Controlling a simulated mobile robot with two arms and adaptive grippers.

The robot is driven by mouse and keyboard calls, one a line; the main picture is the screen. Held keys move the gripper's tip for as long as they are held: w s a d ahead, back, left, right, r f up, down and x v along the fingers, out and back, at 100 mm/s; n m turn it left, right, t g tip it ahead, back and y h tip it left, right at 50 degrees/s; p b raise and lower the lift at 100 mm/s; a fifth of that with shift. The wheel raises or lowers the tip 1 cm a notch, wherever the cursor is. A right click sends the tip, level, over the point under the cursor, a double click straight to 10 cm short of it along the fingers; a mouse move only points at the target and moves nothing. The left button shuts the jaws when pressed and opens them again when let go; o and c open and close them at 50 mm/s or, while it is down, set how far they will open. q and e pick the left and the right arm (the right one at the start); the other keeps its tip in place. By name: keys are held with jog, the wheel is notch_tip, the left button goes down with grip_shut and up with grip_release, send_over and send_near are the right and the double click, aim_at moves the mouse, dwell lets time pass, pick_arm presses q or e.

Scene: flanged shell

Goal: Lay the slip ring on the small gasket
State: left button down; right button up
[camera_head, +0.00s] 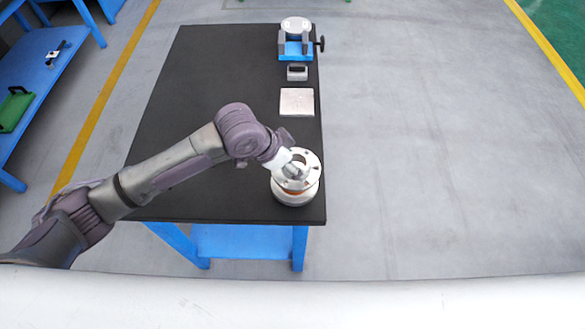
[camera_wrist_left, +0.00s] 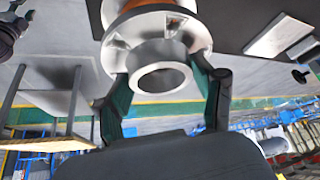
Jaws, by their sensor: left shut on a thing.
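My left gripper (camera_head: 290,167) is at the near right corner of the table. It is shut on the slip ring (camera_head: 309,161), a pale metal flange with bolt holes; in the left wrist view the green fingers (camera_wrist_left: 161,72) grip either side of its round hub (camera_wrist_left: 151,50). Just beyond the flange an orange band, the small gasket (camera_wrist_left: 155,5), shows; in the head view only a sliver of it appears below the ring. Under it stands the white shell (camera_head: 297,199). I cannot tell whether ring and gasket touch. My right gripper is not in view.
On the dark table (camera_head: 190,110), a pale square plate (camera_head: 297,102), a small grey block (camera_head: 297,73) and a blue vise (camera_head: 295,48) holding a round part line the right side. The table's left and middle are clear apart from my arm above. A blue bench (camera_head: 35,75) stands at left.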

pick_arm(q)
jog(key=shift+w+d+f+p, duration=0.1)
jog(key=shift+f+p, duration=0.25)
jog(key=shift+f, duration=1.55)
jog(key=shift+f, duration=0.1)
jog(key=shift+c, duration=0.7)
grip_release()
jog(key=shift+f, duration=0.15)
jog(key=v, duration=1.2)
jog(key=shift+r+b, duration=0.2)
jog(key=shift+b, duration=0.2)
